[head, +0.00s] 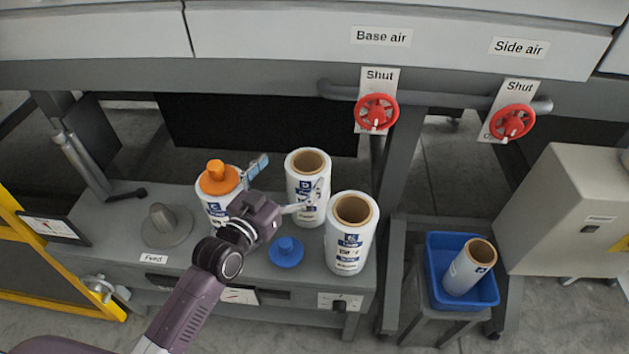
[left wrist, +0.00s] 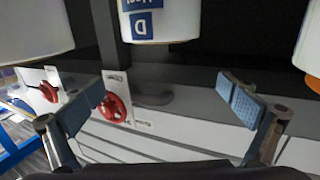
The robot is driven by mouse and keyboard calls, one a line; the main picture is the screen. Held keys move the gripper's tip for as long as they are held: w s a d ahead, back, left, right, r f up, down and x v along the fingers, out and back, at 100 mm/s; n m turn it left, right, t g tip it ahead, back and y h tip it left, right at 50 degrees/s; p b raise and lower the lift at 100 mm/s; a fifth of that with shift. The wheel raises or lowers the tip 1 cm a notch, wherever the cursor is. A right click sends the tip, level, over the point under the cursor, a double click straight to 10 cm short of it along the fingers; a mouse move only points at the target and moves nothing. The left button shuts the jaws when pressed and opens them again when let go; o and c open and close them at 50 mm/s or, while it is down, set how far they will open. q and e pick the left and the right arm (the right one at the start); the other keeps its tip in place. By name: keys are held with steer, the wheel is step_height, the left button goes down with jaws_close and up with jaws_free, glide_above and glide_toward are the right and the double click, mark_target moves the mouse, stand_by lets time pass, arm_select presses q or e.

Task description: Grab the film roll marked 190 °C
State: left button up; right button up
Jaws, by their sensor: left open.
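Three white film rolls stand upright on the grey bench. The left roll (head: 214,205) has an orange plug on top, the middle roll (head: 307,166) bears a blue "D" label, and the right roll (head: 350,240) has an open brown core. A fourth roll (head: 468,268) leans in a blue bin. The temperature marks are too small to read. My left gripper (head: 288,182) is open and empty, close to the middle roll; one finger overlaps that roll in the head view. In the left wrist view, the "D" roll (left wrist: 165,22) shows upside down, beyond the open fingers (left wrist: 160,103). My right gripper is out of view.
A grey knob (head: 166,226) is at left. The blue bin (head: 438,292) stands on a stool at right. Red valve wheels (head: 376,111) hang above the bench's right end.

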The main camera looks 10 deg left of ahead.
mark_target(296, 184)
arm_select(q)
steer(key=f, duration=0.2)
steer(key=w+f, duration=0.1)
steer(key=f, duration=0.1)
steer(key=f+b, duration=0.1)
steer(key=f, duration=0.1)
steer(key=shift+w+f, duration=0.25)
steer(key=shift+f, duration=0.15)
steer(key=shift+x, duration=0.85)
steer(key=x, duration=0.5)
steer(key=shift+d, duration=0.1)
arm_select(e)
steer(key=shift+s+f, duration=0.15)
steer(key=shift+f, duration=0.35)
arm_select(q)
steer(key=shift+r, duration=0.1)
steer(key=shift+c, duration=0.4)
steer(key=c, duration=1.8)
steer(key=shift+w+r, duration=0.1)
steer(key=shift+r, duration=0.1)
steer(key=shift+c, duration=0.5)
